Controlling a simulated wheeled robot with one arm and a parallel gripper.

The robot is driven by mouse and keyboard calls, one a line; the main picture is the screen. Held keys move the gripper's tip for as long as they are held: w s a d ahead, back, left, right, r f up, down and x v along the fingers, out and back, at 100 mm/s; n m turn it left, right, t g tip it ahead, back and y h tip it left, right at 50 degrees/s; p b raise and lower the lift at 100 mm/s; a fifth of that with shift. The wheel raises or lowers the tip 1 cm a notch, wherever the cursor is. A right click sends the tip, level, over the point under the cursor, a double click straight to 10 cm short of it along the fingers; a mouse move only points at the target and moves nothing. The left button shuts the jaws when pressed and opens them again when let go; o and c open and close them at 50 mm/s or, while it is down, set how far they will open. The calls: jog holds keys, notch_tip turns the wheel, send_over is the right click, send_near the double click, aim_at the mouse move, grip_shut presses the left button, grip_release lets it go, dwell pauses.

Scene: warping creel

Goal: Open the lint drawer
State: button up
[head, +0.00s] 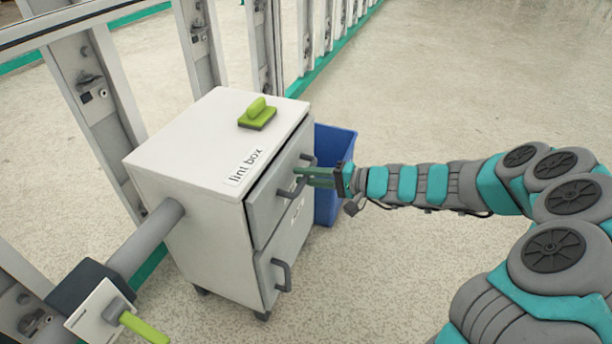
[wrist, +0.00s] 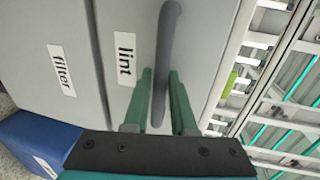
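The lint box (head: 190,165) is a white cabinet with "lint box" on its top. Its upper front is the lint drawer (head: 262,212), grey, with a "lint" label in the wrist view (wrist: 125,58). A dark line runs along the drawer's top edge; I cannot tell whether it stands slightly out. Its grey bar handle (wrist: 168,40) passes between the two green fingers of my gripper (wrist: 162,85). The fingers look apart, one on each side of the bar, with narrow gaps. In the head view my gripper (head: 312,178) hides the middle of the handle.
Below is a panel labelled "filter" (wrist: 75,70) with its own handle (head: 284,275). A green brush-like tool (head: 257,115) lies on the box top. A blue bin (head: 335,150) stands behind my gripper. A duct (head: 145,240) joins the box's left side. Floor at front right is clear.

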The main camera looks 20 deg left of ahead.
grip_shut()
dwell(1.0)
